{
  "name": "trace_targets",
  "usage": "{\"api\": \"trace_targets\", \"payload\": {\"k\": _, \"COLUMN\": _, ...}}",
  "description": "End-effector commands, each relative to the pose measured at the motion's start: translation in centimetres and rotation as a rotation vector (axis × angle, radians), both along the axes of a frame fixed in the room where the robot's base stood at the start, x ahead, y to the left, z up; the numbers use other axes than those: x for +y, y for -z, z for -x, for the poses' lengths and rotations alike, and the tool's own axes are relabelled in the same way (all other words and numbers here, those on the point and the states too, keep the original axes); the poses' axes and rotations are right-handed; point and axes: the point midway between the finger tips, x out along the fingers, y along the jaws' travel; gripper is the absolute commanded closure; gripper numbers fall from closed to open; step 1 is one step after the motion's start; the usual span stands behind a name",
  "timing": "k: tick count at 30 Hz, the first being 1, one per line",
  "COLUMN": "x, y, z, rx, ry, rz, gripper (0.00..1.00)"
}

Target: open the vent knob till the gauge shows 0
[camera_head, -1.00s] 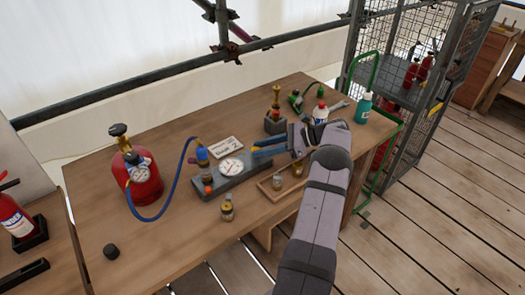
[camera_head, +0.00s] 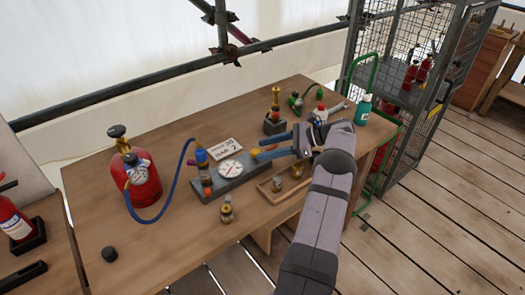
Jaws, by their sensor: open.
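The gauge (camera_head: 230,169) is a white round dial on a grey block (camera_head: 238,182) on the bench; its needle is too small to read. A small yellow-orange knob (camera_head: 254,153) sits at the block's right end, and an orange-red knob (camera_head: 207,190) at its left end. I cannot tell by any label which one is the vent knob. My gripper (camera_head: 260,149) reaches in from the right, its two blue-grey fingers spread and pointing left. The fingertips are at the yellow-orange knob, which shows at the gap between them; contact cannot be told.
A blue hose (camera_head: 172,190) joins a red cylinder (camera_head: 142,182) to a blue fitting (camera_head: 201,158) on the block. A placard (camera_head: 226,148) lies behind the gauge. A brass fitting (camera_head: 227,210) stands in front. A wooden tray (camera_head: 267,193) lies under my arm. The front left bench is mostly clear.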

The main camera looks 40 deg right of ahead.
Motion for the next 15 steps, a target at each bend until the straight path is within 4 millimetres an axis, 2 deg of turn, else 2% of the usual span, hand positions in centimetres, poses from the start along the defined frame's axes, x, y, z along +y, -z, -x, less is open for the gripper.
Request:
{"api": "trace_targets", "payload": {"k": 6, "x": -2.3, "y": -1.0, "z": 2.1, "rx": -0.002, "ry": 0.002, "rz": 0.003, "gripper": 0.54}}
{"api": "trace_targets", "payload": {"k": 15, "x": -3.5, "y": -2.0, "z": 3.3, "rx": 0.0, "ry": 0.0, "rz": -0.001, "gripper": 0.54}}
